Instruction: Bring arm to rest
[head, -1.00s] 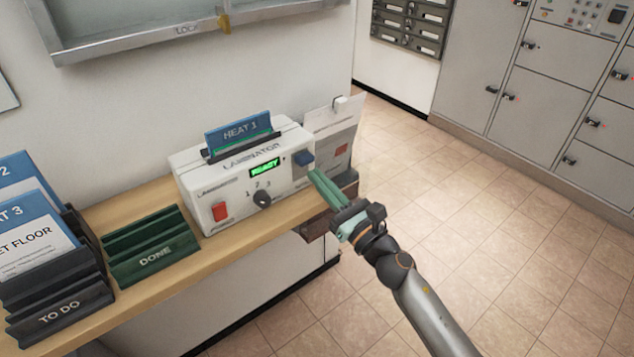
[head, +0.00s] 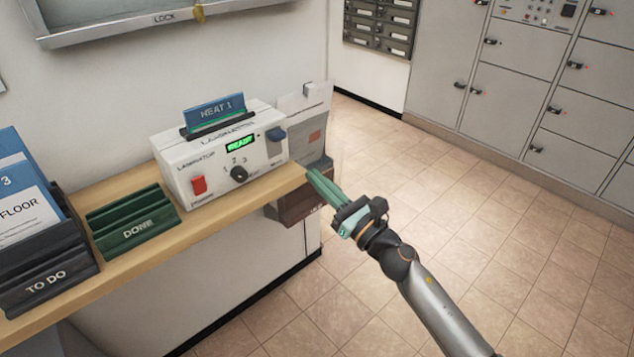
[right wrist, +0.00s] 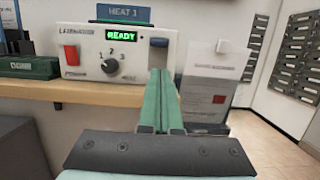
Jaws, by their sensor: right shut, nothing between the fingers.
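My right gripper (head: 313,177) has its green fingers together and empty. It is beside the right end of the wooden shelf, in front of the laminator's right side, apart from it. In the right wrist view the shut fingers (right wrist: 160,80) point toward the laminator (right wrist: 150,50). The white laminator (head: 215,170) stands on the shelf with a green READY display, a red switch, a dial and a blue lever. A blue HEAT 1 card (head: 214,112) stands upright in its top slot. My left gripper is not in view.
The wooden shelf (head: 160,244) also bears a green DONE rack (head: 130,225) and a dark TO DO rack (head: 45,285) with blue-headed cards. A pale panel (head: 305,115) stands right of the laminator. Grey lockers (head: 510,100) line the back. The tiled floor (head: 480,240) at right is clear.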

